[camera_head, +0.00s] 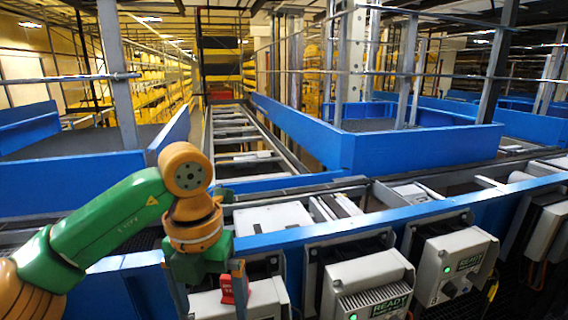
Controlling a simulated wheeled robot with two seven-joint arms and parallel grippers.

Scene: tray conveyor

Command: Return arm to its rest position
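My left arm, green and orange, comes in from the left and bends down at an orange wrist. My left gripper (209,287) points downward in front of the blue conveyor side rail. My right arm and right gripper are not in view.
A blue-railed conveyor (330,232) crosses in front of me, with grey control boxes with green lights (367,283) along its near side. A roller lane (240,140) runs away to the back. Blue-walled platforms (420,145) and metal posts stand beyond.

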